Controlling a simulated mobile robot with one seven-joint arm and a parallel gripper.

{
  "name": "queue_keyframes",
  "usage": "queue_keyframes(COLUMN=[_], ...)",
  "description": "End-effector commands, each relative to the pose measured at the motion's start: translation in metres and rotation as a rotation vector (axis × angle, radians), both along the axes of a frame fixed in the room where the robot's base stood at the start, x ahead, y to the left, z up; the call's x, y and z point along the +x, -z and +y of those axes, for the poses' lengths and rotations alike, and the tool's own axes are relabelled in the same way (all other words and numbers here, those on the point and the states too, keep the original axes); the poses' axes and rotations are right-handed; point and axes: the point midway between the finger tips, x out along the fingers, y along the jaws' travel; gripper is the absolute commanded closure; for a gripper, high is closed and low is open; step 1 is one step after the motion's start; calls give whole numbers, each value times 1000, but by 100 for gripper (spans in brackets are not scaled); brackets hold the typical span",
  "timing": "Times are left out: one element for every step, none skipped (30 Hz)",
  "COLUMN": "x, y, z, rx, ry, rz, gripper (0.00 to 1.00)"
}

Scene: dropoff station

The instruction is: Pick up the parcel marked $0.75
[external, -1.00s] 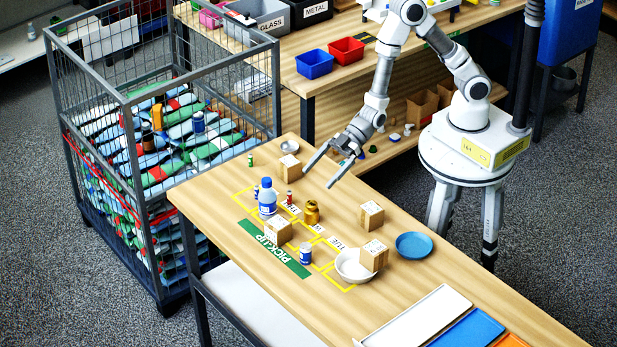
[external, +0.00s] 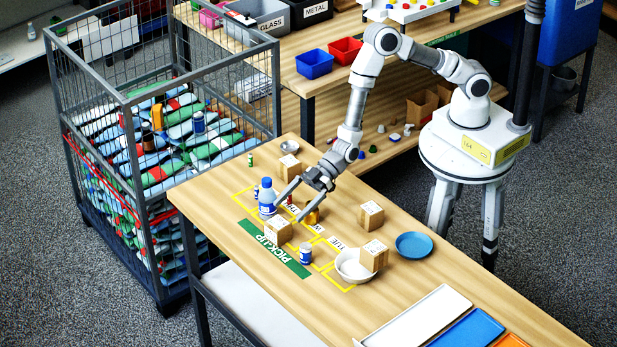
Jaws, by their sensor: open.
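Several small brown parcels with white labels stand on the wooden table; the print is too small to read, so I cannot tell which is marked $0.75. One parcel (external: 290,167) is at the back left near a small metal bowl. One parcel (external: 277,231) is at the green PICK-UP strip. One parcel (external: 371,215) stands alone toward the right.
A blue-capped bottle (external: 267,198), a gold jar (external: 311,214) and a blue-and-white can (external: 305,253) stand close around the gripper. A blue plate (external: 413,245) lies to the right. A wire cage (external: 160,130) full of bottles stands left of the table.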

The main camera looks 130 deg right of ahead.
Motion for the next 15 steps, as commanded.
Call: queue_keyframes(x=[3, 4, 6, 6, 8, 10, 12, 15, 19, 23, 27, 32, 35, 38, 43], y=[1, 2, 2, 3, 3, 4, 5, 7, 8, 10, 12, 14, 16, 18, 19], z=[0, 0, 0, 1, 1, 1, 2, 3, 4, 5, 6, 7, 8, 8, 8], rx=[0, 0, 0, 0, 0, 0, 0, 1, 1, 1, 2, 2, 2, 2, 1], ry=[0, 0, 0, 0, 0, 0, 0, -1, -1, -1, 0, 0, 0, 0, -1], rz=[0, -1, 0, 0, 0, 0, 0, 1, 0, 0, 0, 0, 0, 1, -1], gripper=[0, 0, 0, 0, 0, 0, 0, 0, 0, 0, 0, 0, 0, 0, 0])
